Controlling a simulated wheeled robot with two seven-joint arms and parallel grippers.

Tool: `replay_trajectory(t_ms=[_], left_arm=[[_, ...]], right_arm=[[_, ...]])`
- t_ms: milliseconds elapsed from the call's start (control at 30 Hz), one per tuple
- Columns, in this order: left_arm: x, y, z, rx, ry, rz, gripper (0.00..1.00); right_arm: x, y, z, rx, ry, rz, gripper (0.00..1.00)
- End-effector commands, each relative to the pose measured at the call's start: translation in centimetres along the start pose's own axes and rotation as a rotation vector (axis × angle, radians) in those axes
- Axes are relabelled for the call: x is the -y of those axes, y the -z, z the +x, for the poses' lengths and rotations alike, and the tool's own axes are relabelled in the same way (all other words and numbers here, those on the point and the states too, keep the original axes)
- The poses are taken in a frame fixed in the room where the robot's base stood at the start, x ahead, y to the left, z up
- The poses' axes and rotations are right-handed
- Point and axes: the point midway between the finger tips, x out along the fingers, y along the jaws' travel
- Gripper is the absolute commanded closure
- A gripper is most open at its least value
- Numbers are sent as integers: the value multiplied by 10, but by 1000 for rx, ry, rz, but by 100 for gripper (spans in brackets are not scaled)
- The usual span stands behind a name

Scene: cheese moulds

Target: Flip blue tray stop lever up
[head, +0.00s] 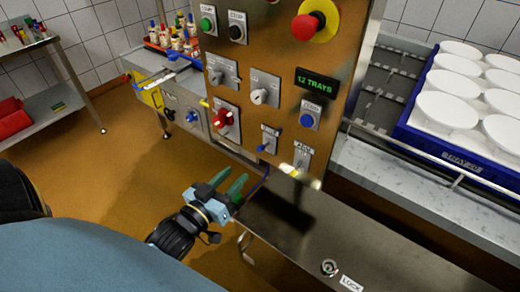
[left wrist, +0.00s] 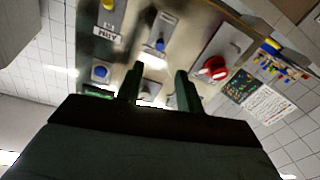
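A small lever with a blue tip (head: 263,147) sits on a light plate low on the brown control panel (head: 262,30). Its tip shows at the lower part of the plate in the head view; I cannot tell its exact angle. It also shows in the left wrist view (left wrist: 160,45), where the panel appears upside down. My left gripper (head: 237,188) has green fingers and is below and left of the lever, apart from it. In the left wrist view its fingers (left wrist: 158,88) stand apart with nothing between them. My right gripper is not in view.
A red knob (head: 226,118), blue button (head: 306,121) and red emergency stop (head: 305,27) are nearby. A steel ledge (head: 330,230) juts out below the panel. A blue tray (head: 408,138) with white moulds stands right.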

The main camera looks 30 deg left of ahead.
Motion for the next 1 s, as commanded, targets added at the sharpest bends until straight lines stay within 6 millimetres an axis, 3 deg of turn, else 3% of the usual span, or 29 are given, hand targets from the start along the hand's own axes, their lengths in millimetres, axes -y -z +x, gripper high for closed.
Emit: replay_trajectory(t_ms=[400, 600, 1000], left_arm=[[0, -1, 80, 0, -1, 1, 63], [0, -2, 110, 2, 0, 1, 63], [0, -2, 125, 4, 0, 1, 63]], right_arm=[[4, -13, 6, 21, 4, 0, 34], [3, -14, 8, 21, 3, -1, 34], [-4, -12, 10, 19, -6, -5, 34]])
